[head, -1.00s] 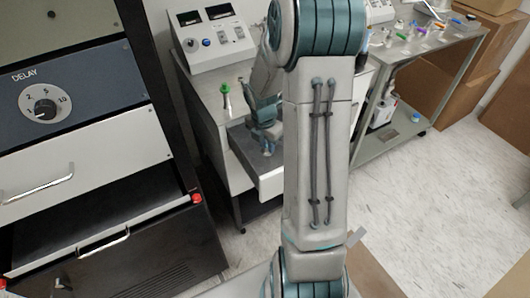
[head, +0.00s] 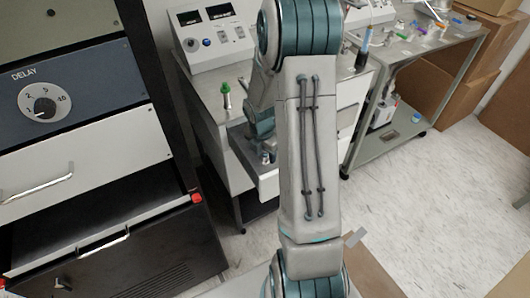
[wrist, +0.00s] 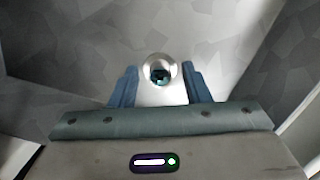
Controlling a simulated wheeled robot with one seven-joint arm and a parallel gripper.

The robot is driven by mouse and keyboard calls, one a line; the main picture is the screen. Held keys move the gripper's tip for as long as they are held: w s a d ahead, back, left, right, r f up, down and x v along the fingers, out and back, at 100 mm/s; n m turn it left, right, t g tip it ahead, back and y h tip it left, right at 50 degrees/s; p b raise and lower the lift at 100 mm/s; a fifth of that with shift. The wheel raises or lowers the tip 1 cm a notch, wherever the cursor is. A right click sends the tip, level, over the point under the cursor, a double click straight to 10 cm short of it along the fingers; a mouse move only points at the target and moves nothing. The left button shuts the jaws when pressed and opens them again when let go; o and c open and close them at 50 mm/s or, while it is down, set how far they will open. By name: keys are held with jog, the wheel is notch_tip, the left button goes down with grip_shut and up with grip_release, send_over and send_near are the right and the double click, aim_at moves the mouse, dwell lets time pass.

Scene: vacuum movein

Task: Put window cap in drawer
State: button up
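In the wrist view, the window cap (wrist: 160,62) is a small silvery round piece with a dark teal centre. In the head view, the open drawer (head: 268,184) sticks out below the bench on the left of my arm. My gripper end is down at the drawer, mostly hidden by my arm. A small shiny piece shows there, too small to make out clearly.
A control box (head: 212,38) and a green-topped item (head: 226,95) stand on the bench above the drawer. A black-framed cabinet (head: 100,150) is close on the left. A steel cart (head: 405,45) with small coloured items is at the right, with clear floor before it.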

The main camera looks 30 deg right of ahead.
aim_at(262, 162)
notch_tip(262, 162, up, 11)
jog(key=a+p, duration=0.1)
jog(key=s+a+r+m+t, duration=0.1)
jog(key=s+a+r+m, duration=0.5)
jog(key=s+m, duration=0.3)
jog(key=s+a+r+m+t+y, duration=0.1)
jog(key=s+a+r+m, duration=0.5)
jog(key=m, duration=0.8)
jog(key=s, duration=0.3)
jog(key=shift+s+a, duration=0.2)
jog(key=shift+a, duration=0.2)
jog(key=shift+r, duration=0.1)
